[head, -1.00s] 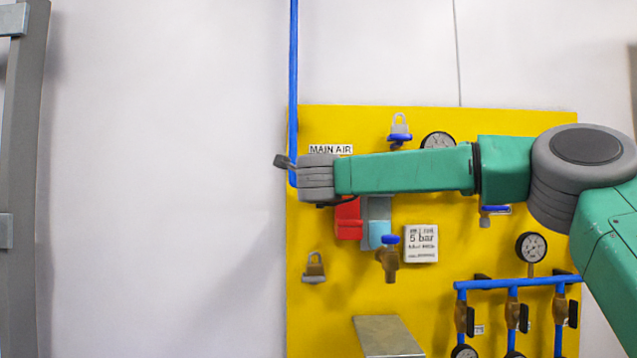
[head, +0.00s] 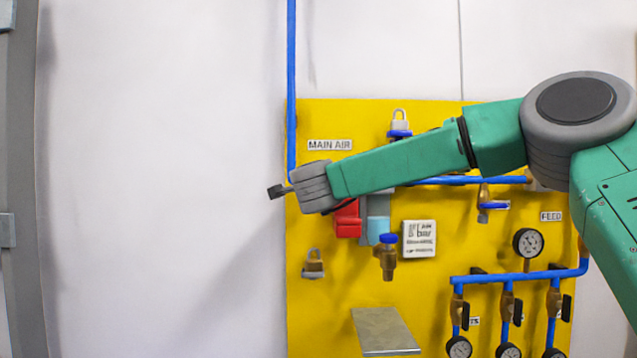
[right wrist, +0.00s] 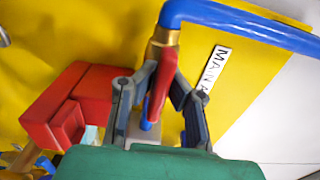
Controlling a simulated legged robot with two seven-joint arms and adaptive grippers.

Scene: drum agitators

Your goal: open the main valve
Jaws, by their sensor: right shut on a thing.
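The main valve shows in the right wrist view as a brass fitting (right wrist: 162,44) on a blue pipe with a red lever (right wrist: 160,88) in front. My right gripper (right wrist: 162,78) has its two dark fingers on either side of this lever and is shut on it. From this camera the lever looks roughly in line with the pipe, but its exact angle is hard to tell. In the head view my right wrist (head: 313,188) covers the valve, just below the MAIN AIR label (head: 329,145). The label also shows in the right wrist view (right wrist: 215,68). My left gripper is in no view.
A red block (head: 347,220) sits beside a grey and light-blue unit (head: 378,215). The wall left of the panel is clear.

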